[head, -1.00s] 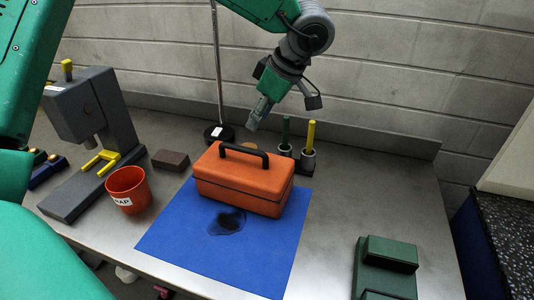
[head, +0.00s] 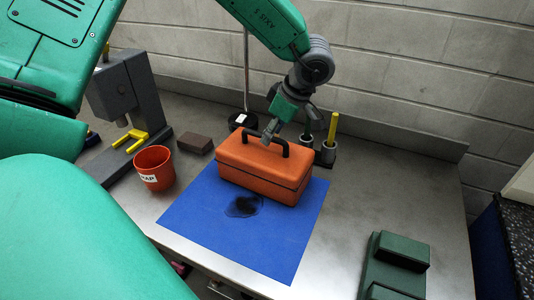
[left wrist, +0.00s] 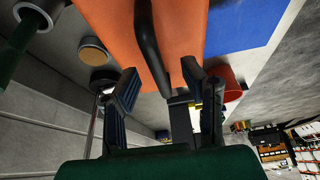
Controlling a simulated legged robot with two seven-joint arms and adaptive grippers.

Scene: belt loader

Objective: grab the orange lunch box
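The orange lunch box (head: 255,180) stands upright near the back of the blue mat (head: 275,245). Its black handle (head: 247,131) stands up over the lid. My left gripper (head: 268,137) is at the handle, above the lid. In the left wrist view the gripper (left wrist: 160,78) has its two fingers apart, with the black handle (left wrist: 150,42) passing between the fingertips and the orange lid (left wrist: 190,25) beyond. A gap shows, so the fingers are not closed on it. The fingers partly hide the handle in the head view. My right gripper is not in view.
A red-orange cup (head: 152,170) and a brown block (head: 195,143) are left of the box. Pen holders with a yellow pen (head: 332,128) stand close behind it. A grey stand (head: 118,90) is at left, a green block device (head: 395,262) at front right. Bare table lies right.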

